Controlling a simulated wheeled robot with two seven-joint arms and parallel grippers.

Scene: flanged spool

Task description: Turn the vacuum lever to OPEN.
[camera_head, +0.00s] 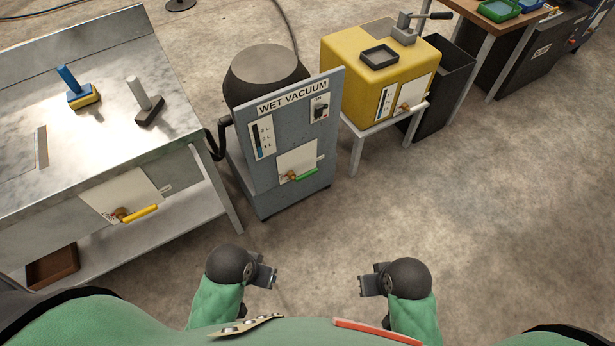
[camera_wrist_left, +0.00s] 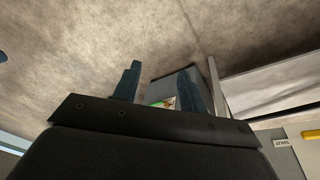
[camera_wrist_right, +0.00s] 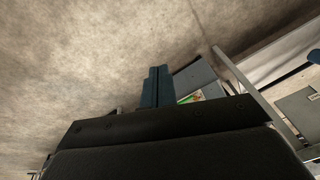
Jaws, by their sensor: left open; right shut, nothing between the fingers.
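The wet vacuum (camera_head: 293,130) is a grey-blue cabinet with a black drum, standing in the middle of the head view. Its green lever (camera_head: 305,174) sits on a brass valve at a pale plate low on the front panel, pointing right and slightly up. The plate's lettering is too small to read. My left gripper (camera_head: 275,277) is open and empty, in front of the vacuum and well short of it. My right gripper (camera_head: 362,286) is shut and empty, to the right of the left one. A bit of green lever shows past the fingers in the left wrist view (camera_wrist_left: 168,103).
A metal table with a yellow lever (camera_head: 139,214) stands at the left, carrying two brush-like tools. A yellow tank (camera_head: 375,75) with its own valve stands on a stand at the right. A black bin (camera_head: 445,90) is beside it. The floor in front of the vacuum is clear.

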